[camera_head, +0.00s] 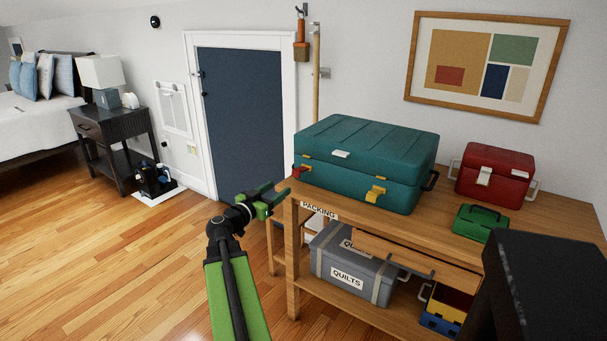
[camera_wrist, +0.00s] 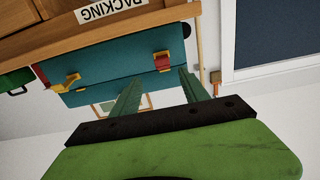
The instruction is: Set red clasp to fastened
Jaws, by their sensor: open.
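A teal case (camera_head: 365,150) stands on the wooden desk with its lid down. The red clasp (camera_head: 298,172) is at the left end of its front, near the lid seam; I cannot tell whether it is fastened. A yellow clasp (camera_head: 375,194) is further right on the same front. My gripper (camera_head: 276,194) is open and empty, left of the desk's corner and apart from the red clasp. In the wrist view, which is upside down, the red clasp (camera_wrist: 161,60) shows beyond the open fingers (camera_wrist: 160,77), roughly between them.
The desk (camera_head: 520,208) also holds a red toolbox (camera_head: 494,174) and a green box (camera_head: 479,222). A grey quilts bin (camera_head: 350,262) sits on the shelf below a drawer (camera_head: 415,262). Floor (camera_head: 120,250) to the left is clear.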

